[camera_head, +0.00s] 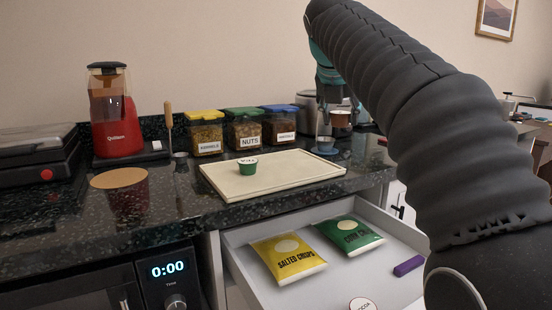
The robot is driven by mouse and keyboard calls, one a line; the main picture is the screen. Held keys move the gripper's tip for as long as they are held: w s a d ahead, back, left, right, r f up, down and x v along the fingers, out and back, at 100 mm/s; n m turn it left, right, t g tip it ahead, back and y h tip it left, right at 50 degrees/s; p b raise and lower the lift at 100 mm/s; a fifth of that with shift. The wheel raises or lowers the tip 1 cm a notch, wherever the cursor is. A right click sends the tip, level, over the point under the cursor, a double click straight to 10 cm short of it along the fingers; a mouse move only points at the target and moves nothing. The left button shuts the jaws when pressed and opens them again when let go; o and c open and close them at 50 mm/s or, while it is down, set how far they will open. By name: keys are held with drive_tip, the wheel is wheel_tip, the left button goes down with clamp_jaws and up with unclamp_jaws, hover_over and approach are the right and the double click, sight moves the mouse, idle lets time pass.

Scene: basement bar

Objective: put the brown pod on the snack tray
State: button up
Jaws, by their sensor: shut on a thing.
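The brown pod (341,119) is a small brown cup in the upper middle right. My gripper (338,104) points down and is shut on it. The arm partly hides the gripper, so the fingers are hard to make out. The pod is beyond the right end of the snack tray, and appears raised above the counter. The snack tray (293,179) is a flat cream board on the dark counter.
The right half of the tray is bare. Labelled snack bins (245,130) line the wall behind. Below, an open drawer (300,225) holds snack packets and a purple item.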

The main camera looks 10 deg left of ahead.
hover_over(295, 162)
drive_tip(key=s, duration=0.2)
drive_tip(key=f, duration=0.7)
drive_tip(key=shift+a, duration=0.35)
drive_tip(key=shift+f, duration=1.95)
drive_tip(key=shift+f, duration=0.2)
drive_tip(key=o, duration=0.8)
drive_tip(key=shift+c, duration=0.2)
drive_tip(key=shift+s+r, duration=0.2)
drive_tip(key=shift+r, duration=0.3)
drive_tip(key=v, duration=1.1)
drive_tip(key=shift+s, duration=0.2)
drive_tip(key=shift+a, duration=0.15)
